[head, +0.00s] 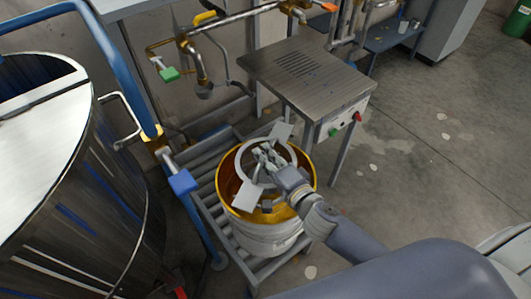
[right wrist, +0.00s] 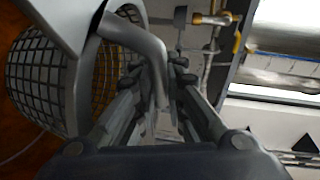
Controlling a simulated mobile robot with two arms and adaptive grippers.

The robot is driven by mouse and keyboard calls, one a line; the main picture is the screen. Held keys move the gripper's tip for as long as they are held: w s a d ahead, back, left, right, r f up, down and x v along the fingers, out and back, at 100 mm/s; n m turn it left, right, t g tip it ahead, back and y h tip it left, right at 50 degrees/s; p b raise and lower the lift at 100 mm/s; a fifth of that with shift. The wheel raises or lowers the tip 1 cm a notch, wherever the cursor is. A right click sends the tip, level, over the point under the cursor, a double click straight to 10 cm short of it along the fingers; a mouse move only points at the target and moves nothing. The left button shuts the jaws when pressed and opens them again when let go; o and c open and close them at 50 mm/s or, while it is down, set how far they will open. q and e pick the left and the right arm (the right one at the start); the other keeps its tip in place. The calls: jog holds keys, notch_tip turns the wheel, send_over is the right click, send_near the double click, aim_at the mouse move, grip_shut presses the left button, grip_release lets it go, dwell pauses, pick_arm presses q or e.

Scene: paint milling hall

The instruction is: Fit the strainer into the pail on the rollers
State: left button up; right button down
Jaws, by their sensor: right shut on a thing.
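The pail (head: 265,238) stands on the rollers (head: 205,165); its outside is pale and its inside is golden. The strainer (head: 247,197) has a grey ring with flat tabs, and it shows over the pail's mouth. In the right wrist view the strainer's dark mesh basket (right wrist: 38,75) is beside an orange surface at the left. My right gripper (head: 264,157) is over the pail, shut on the strainer at its bent grey handle (right wrist: 150,50). I cannot tell how deep the strainer sits or whether its tabs touch the rim. My left gripper is not in view.
A large steel vat (head: 75,215) with a blue rail stands close at the left. A steel table (head: 305,75) with a button panel stands behind the pail. Pipes with a green valve handle (head: 169,74) hang behind the rollers. The floor at the right is open.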

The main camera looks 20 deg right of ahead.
jog(key=shift+f+b, duration=1.65)
jog(key=shift+f, duration=1.25)
jog(key=c, duration=1.6)
grip_release()
jog(key=shift+o, duration=0.2)
jog(key=shift+s, duration=0.1)
jog(key=v, duration=1.2)
jog(key=shift+a+r, duration=0.1)
